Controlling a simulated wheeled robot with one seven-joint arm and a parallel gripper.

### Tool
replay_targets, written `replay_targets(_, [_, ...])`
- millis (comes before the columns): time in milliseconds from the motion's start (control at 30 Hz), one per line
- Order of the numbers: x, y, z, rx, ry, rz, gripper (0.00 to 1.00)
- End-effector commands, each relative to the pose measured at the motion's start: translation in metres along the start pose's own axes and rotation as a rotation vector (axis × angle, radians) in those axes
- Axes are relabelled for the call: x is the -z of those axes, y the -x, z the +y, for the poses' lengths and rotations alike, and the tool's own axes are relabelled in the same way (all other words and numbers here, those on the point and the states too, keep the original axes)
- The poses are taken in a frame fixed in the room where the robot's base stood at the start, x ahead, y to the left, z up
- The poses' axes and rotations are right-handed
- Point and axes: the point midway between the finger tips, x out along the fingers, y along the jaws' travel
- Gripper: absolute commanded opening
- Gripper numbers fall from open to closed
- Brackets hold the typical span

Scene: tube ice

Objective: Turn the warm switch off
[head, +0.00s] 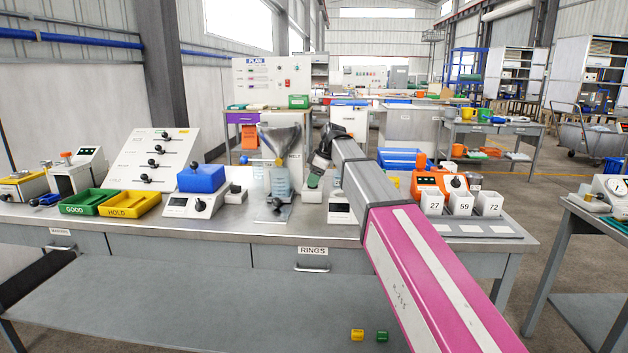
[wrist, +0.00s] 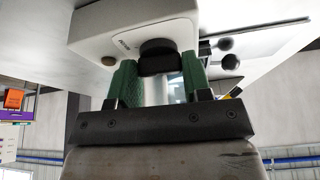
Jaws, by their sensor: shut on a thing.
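In the wrist view, a white box (wrist: 125,22) carries small print, too blurred to read surely, and a black knob-like switch (wrist: 158,52) on its near face. The green fingers of my gripper (wrist: 160,80) stand on both sides of this black switch and are shut on it. The on or off position of the switch cannot be told. In the head view, my gripper (head: 315,180) is low over the middle of the bench, and my arm hides part of what lies behind it. A white unit (head: 340,213) shows just beside and below the gripper.
The bench (head: 200,237) is crowded. A clear funnel stand (head: 280,150) is close left of my gripper. An orange device (head: 432,185) and numbered white cups (head: 460,203) are right.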

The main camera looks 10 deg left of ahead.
Motion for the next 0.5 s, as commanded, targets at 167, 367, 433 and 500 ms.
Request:
replay_targets(167, [0.0006, 0.0001, 0.0030, 0.065, 0.154, 0.000, 0.21])
replay_targets(367, [0.0008, -0.0002, 0.0037, 0.132, 0.316, 0.000, 0.21])
replay_targets(433, [0.0009, -0.0003, 0.0038, 0.153, 0.365, 0.000, 0.21])
replay_targets(500, [0.0010, -0.0003, 0.0039, 0.171, 0.410, 0.000, 0.21])
